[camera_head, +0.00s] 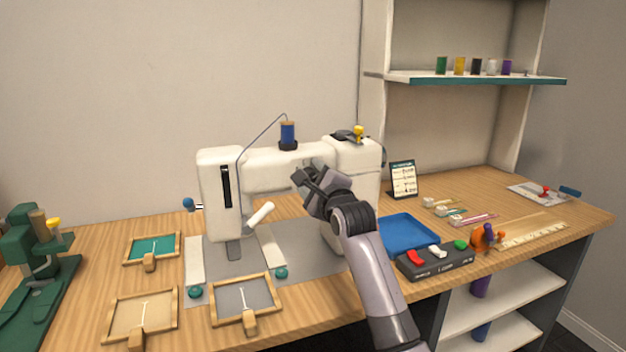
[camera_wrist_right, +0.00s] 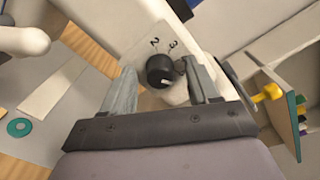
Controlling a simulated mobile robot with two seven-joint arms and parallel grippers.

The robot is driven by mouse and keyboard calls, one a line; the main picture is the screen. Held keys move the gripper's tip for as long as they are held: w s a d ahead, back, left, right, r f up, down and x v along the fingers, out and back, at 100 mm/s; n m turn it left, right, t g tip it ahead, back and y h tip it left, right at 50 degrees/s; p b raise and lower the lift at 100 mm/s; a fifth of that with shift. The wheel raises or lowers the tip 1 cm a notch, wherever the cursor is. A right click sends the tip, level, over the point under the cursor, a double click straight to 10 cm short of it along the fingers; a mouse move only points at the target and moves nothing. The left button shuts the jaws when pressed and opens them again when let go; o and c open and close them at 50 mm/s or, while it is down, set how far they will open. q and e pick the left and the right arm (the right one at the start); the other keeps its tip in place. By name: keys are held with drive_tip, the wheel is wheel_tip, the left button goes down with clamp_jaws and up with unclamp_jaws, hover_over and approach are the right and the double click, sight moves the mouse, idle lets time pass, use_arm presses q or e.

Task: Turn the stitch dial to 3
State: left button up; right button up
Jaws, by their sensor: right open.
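The white sewing machine (camera_head: 220,175) stands on the wooden table. In the right wrist view its stitch dial (camera_wrist_right: 160,70) is a black round knob with a small pale mark low on its face. The numerals 2 and 3 are printed on the plate (camera_wrist_right: 150,38) above the knob. My right gripper (camera_head: 308,180) is at the front of the machine and hides the dial in the head view. In the wrist view its open fingers (camera_wrist_right: 163,88) are on either side of the knob; I cannot tell whether they touch it. My left gripper is not in view.
A blue tray (camera_head: 408,232) and a black switch box (camera_head: 435,262) lie right of my right arm. Wooden frames (camera_head: 140,312) lie at the front left, and a green machine (camera_head: 40,260) stands at the far left. A shelf (camera_head: 470,78) with spools is at the back right.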

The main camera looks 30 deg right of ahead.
drive_tip(key=c, duration=1)
drive_tip(key=shift+c, duration=0.2)
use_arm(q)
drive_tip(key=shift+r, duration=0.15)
